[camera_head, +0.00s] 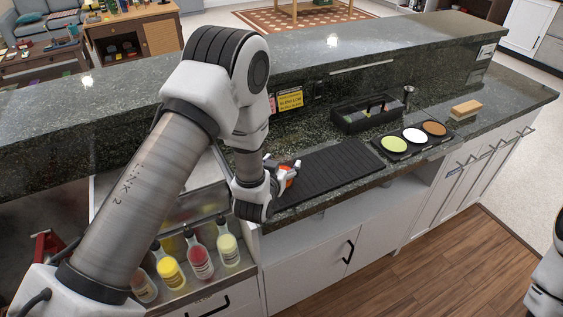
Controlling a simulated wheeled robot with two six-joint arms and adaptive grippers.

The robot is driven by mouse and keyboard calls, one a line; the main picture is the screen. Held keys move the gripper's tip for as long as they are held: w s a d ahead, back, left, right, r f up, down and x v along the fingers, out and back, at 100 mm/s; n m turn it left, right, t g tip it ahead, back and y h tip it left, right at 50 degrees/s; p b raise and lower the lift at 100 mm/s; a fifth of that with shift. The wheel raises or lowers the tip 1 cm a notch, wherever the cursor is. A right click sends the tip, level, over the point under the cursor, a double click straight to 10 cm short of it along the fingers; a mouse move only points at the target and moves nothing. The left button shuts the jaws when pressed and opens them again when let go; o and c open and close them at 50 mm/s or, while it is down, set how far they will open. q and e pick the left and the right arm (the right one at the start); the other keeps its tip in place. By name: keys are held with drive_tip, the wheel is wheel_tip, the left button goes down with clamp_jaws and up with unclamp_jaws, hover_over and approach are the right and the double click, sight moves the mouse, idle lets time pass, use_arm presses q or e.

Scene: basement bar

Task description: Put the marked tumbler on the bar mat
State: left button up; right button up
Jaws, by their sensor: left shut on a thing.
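The bar mat (335,170) is a long black ribbed mat lying flat on the dark stone counter. My left gripper (288,174) is low at the mat's left end, with my arm reaching down from the left. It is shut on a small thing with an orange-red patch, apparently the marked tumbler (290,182). Most of that thing is hidden by the fingers and wrist. I cannot tell whether it touches the mat. My right gripper is out of view; only part of my right arm shows at the right edge.
A black caddy (350,122) stands behind the mat. A black tray with green, white and brown rounds (415,136) lies to its right, with a wooden block (466,109) beyond. Bottles (200,260) stand in a rail at lower left. A raised stone ledge (330,50) runs behind.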

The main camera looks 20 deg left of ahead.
use_arm(q)
drive_tip(key=shift+s+f, duration=0.1)
drive_tip(key=o, duration=1.5)
drive_tip(key=shift+c, duration=0.2)
